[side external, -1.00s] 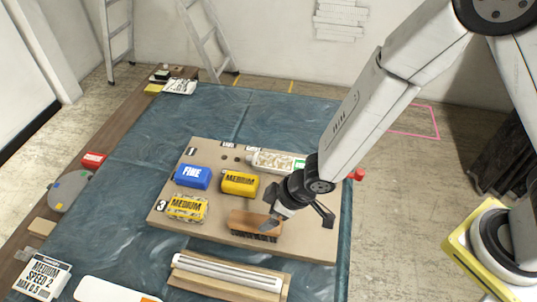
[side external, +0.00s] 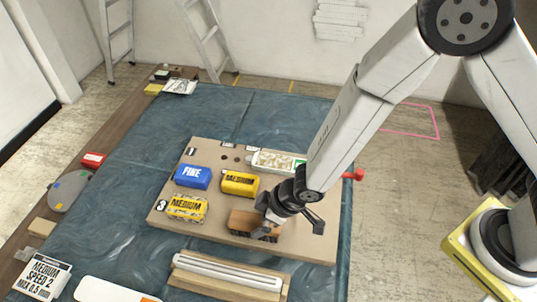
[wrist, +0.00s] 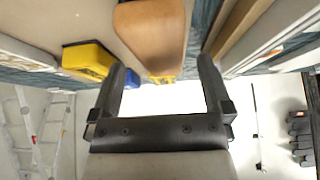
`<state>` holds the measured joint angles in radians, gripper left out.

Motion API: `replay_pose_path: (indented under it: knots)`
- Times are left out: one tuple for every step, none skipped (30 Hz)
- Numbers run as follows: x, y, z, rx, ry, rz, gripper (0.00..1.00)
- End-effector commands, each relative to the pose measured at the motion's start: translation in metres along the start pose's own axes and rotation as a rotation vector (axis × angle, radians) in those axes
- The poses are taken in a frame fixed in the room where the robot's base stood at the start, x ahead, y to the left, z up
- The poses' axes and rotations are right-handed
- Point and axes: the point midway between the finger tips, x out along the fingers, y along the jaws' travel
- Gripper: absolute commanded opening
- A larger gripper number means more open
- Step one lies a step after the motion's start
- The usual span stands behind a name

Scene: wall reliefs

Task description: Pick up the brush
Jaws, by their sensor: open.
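The brush (side external: 243,219) has a wooden back and dark bristles. It lies bristles down on the tan board (side external: 200,150), near the board's front edge. My gripper (side external: 268,231) is open at the brush's right end, and one finger hides part of that end. In the wrist view, the wooden back of the brush (wrist: 151,35) shows beyond and between the two open fingers of my gripper (wrist: 166,70). I cannot tell whether a finger touches the brush.
On the board, a blue FINE block (side external: 192,176), a yellow MEDIUM block (side external: 240,183) and a wrapped MEDIUM pack (side external: 187,208) sit left of and behind the brush. A bottle (side external: 277,161) lies behind. A wooden holder with a white rod (side external: 228,272) lies in front.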

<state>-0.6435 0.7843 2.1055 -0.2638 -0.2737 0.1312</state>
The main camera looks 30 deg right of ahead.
Motion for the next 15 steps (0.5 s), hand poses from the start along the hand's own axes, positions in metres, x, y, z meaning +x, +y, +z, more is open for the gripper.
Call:
replay_pose_path:
  knots:
    - [0.001, 0.000, 0.000, 0.000, 0.000, 0.000, 1.00]
    - [0.002, 0.000, 0.000, 0.000, -0.001, 0.000, 1.00]
    - [0.004, 0.000, 0.000, 0.000, -0.001, 0.000, 1.00]
    - [0.006, 0.000, 0.000, 0.000, -0.001, 0.000, 1.00]
    - [0.008, 0.000, 0.000, -0.001, -0.001, 0.000, 1.00]
    - [0.011, 0.000, 0.000, -0.001, -0.001, 0.000, 1.00]
    - [0.013, 0.000, 0.000, -0.001, -0.001, 0.000, 1.00]
    - [0.016, 0.000, 0.000, -0.001, -0.001, 0.000, 1.00]
    - [0.020, -0.001, -0.001, -0.001, -0.001, 0.000, 1.00]
    - [0.023, -0.001, -0.001, -0.001, -0.001, 0.000, 1.00]
    - [0.026, -0.001, -0.001, -0.001, -0.001, 0.000, 1.00]
    - [0.030, -0.001, -0.001, -0.001, -0.001, 0.000, 1.00]
    - [0.033, -0.001, -0.001, -0.001, -0.001, 0.000, 1.00]
    - [0.036, -0.001, -0.002, -0.001, -0.001, 0.000, 1.00]
    - [0.039, -0.001, -0.002, 0.000, -0.001, 0.000, 1.00]
